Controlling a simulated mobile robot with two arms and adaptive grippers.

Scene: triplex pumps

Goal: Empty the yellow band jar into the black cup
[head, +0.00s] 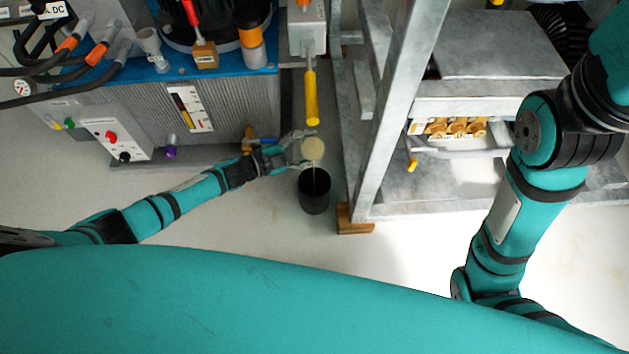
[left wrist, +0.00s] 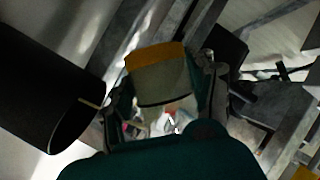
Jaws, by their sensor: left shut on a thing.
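My left gripper (head: 300,150) is shut on the yellow band jar, which shows in the head view as a round tan face (head: 313,150). In the left wrist view the jar (left wrist: 162,82) is pale with a yellow-orange band and sits between the fingers of the left gripper (left wrist: 165,90). The black cup (head: 314,190) stands just below the jar in the head view. A thin tan streak runs from the jar to the cup. In the left wrist view the dark cup (left wrist: 40,90) is at the left, with the streak at its rim. The cup's inside is dark. My right gripper is out of view.
A grey metal frame (head: 385,110) stands just right of the cup, with a wooden block (head: 353,220) under its foot. A yellow-handled part (head: 311,97) hangs above the jar in the picture. A blue-topped machine (head: 230,60) is at the upper left. Pale floor is clear below the cup.

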